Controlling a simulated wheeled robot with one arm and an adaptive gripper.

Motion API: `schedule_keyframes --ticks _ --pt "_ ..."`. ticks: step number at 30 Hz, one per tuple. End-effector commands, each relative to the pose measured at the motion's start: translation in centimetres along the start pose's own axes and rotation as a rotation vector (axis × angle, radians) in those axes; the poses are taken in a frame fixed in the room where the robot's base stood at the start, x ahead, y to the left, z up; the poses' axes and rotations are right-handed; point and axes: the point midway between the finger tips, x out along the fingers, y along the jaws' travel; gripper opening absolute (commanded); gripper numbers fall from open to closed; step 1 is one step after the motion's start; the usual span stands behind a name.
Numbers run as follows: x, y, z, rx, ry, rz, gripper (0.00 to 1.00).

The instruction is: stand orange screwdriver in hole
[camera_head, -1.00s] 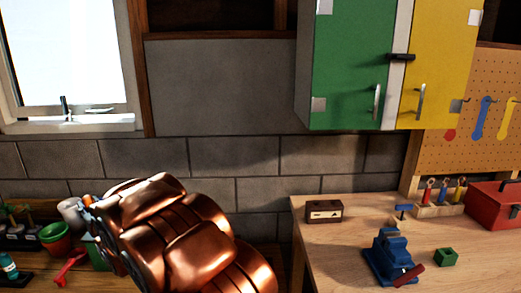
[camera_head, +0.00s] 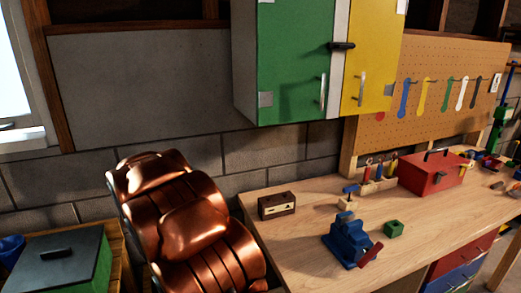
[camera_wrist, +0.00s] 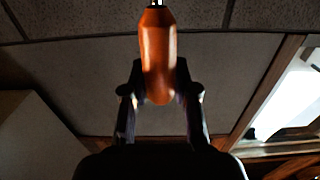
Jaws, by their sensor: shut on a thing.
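In the wrist view my gripper (camera_wrist: 160,90) is shut on the orange screwdriver (camera_wrist: 158,50). The lower part of its handle lies between the two fingers; a short bit of metal shaft shows at the top edge, and the tip is out of view. In the head view my copper arm hides the gripper and the screwdriver. A wooden rack (camera_head: 370,189) stands towards the back of the workbench (camera_head: 300,240), with several tools with coloured handles (camera_head: 379,171) upright in it. Any empty hole in the rack is too small to tell.
On the bench are a dark brown box (camera_head: 277,205), a blue vise (camera_head: 347,243), a green block (camera_head: 393,229) and a red toolbox (camera_head: 432,174). A green bin with a dark lid (camera_head: 60,258) stands at left. Green (camera_head: 290,65) and yellow (camera_head: 372,50) cupboard doors hang above.

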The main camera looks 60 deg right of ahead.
Motion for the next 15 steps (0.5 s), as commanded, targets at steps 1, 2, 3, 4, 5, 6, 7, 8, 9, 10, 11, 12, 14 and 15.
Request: schedule_keyframes --ticks 1,2,3,4,5,6,7,8,9,10,11,12,14,15 --pt "0.5 2.6 -0.4 0.001 0.001 0.056 0.00" --pt "0.7 4.0 -0.5 0.002 0.001 0.087 0.00" --pt "1.0 5.9 -0.6 0.001 0.000 0.129 0.00" --pt "1.1 7.3 -0.7 0.001 -0.001 0.160 0.00" --pt "1.2 8.7 -0.8 0.001 -0.001 0.192 0.00" --pt "1.3 10.6 -0.9 0.001 -0.002 0.234 0.00" --pt "1.3 12.0 -0.9 0.002 -0.002 0.267 0.00" --pt "1.3 13.4 -1.0 0.001 -0.003 0.298 0.00" --pt "1.2 15.4 -1.1 0.002 -0.003 0.341 0.00" --pt "1.2 16.8 -1.1 0.001 -0.003 0.372 0.00" --pt "1.1 18.2 -1.2 0.001 -0.003 0.405 0.00" --pt "0.8 20.1 -1.2 0.000 -0.003 0.447 0.00" --pt "0.4 22.9 -1.3 0.001 -0.002 0.513 0.00" --pt "0.0 24.8 -1.3 0.002 -0.001 0.556 0.00"
